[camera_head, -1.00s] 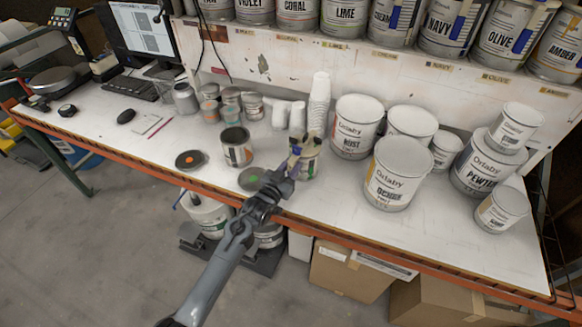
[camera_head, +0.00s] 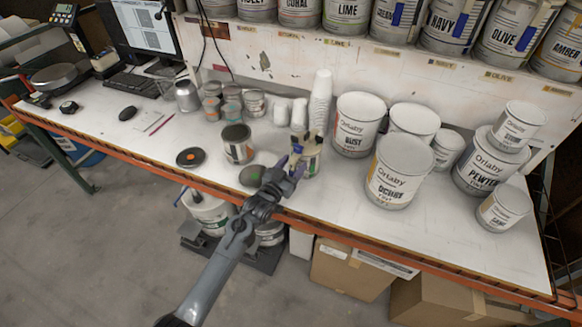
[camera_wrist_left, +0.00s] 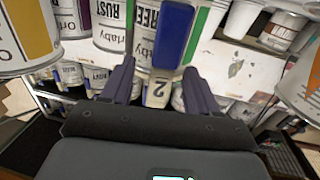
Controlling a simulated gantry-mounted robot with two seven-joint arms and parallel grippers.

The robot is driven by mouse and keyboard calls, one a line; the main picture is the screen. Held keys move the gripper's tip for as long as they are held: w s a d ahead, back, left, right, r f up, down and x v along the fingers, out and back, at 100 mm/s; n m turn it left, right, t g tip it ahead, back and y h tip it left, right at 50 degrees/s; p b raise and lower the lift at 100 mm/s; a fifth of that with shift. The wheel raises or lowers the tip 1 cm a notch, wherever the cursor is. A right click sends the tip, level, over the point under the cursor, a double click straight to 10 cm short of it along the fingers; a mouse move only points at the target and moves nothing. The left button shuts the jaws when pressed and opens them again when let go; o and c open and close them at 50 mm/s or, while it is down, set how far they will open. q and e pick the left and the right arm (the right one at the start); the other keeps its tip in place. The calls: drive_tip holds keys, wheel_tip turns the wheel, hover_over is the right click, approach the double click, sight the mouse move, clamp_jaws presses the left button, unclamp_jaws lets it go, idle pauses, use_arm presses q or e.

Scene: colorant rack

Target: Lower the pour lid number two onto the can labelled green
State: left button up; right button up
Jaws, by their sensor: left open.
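The can with a green stripe (camera_head: 314,167) stands upright near the bench's front edge. In the left wrist view its label, partly readable as green (camera_wrist_left: 146,20), is close ahead of the fingers. A pale piece marked 2 (camera_wrist_left: 157,92), which I take to be part of pour lid number two, shows between the fingertips, with a blue block (camera_wrist_left: 174,34) above it. In the head view these parts sit at the can's top; whether the lid is seated is unclear. My left gripper (camera_head: 291,171) is open, its fingers (camera_wrist_left: 158,82) either side of the marked piece. My right gripper is out of view.
An open-looking can (camera_head: 237,146) stands left of the green one. A dark disc with an orange dot (camera_head: 191,157) and a dark disc with a green mark (camera_head: 251,176) lie near the front edge. White cups (camera_head: 320,95) and large cans (camera_head: 398,172) stand behind and right.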

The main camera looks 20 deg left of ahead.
use_arm(q)
drive_tip(key=shift+s, duration=0.15)
drive_tip(key=s+a, duration=0.1)
drive_tip(key=s, duration=0.9)
drive_tip(key=shift+s+a+p, duration=0.2)
drive_tip(key=shift+a+p, duration=0.1)
